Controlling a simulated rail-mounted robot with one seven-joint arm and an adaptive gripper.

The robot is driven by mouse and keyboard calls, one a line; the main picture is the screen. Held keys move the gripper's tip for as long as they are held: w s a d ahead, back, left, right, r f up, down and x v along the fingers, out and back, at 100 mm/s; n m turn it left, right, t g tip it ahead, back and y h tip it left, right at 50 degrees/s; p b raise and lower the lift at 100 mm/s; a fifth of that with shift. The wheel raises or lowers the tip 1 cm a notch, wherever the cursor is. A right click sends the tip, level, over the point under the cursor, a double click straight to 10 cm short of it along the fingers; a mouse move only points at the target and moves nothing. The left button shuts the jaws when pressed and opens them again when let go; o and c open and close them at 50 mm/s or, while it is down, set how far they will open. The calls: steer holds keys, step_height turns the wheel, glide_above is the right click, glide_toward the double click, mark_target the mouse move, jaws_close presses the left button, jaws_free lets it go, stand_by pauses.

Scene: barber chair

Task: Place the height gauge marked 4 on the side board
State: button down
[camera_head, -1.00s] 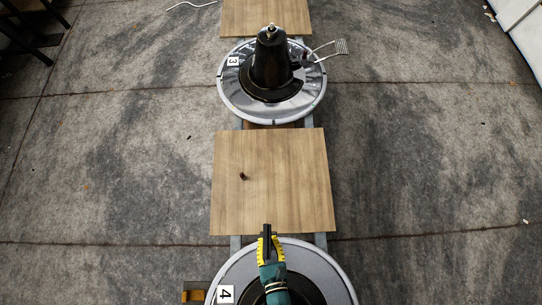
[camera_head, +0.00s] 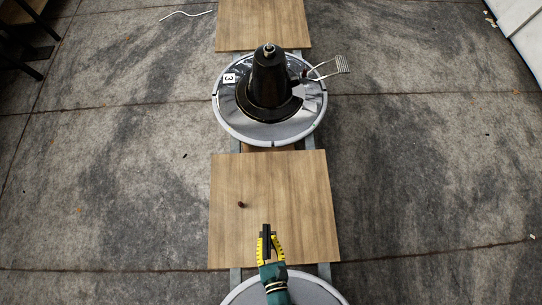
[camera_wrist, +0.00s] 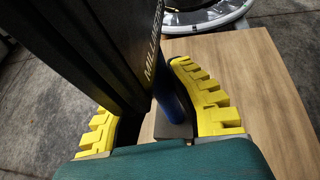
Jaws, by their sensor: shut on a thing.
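My gripper (camera_head: 269,248) is shut on the black height gauge (camera_head: 266,231). In the wrist view the gauge (camera_wrist: 95,45) is a tall dark bar with "MILLIM..." lettering, between the yellow fingers of my gripper (camera_wrist: 155,105). A blue rod-like part shows beside it. The gauge's lower end is hidden. The wooden side board (camera_head: 285,185) lies ahead of my gripper, which is over its near edge. The board also shows in the wrist view (camera_wrist: 245,65). I cannot tell the gauge's height above the board. No 4 is visible now.
Beyond is a round chair base (camera_head: 229,112) marked 3, with a black cone and a wire footrest. Another wooden board (camera_head: 262,25) lies farther off. A near round base (camera_head: 250,292) is partly in view.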

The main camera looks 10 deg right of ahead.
steer(key=f+b, duration=0.2)
steer(key=f, duration=0.1)
steer(key=f+b, duration=0.6)
steer(key=shift+s, duration=0.3)
step_height(320, 180, down, 10)
steer(key=b, duration=0.6)
steer(key=shift+f+b, duration=0.15)
steer(key=shift+b, duration=0.2)
steer(key=c, duration=1.1)
jaws_free()
steer(key=shift+s, duration=0.1)
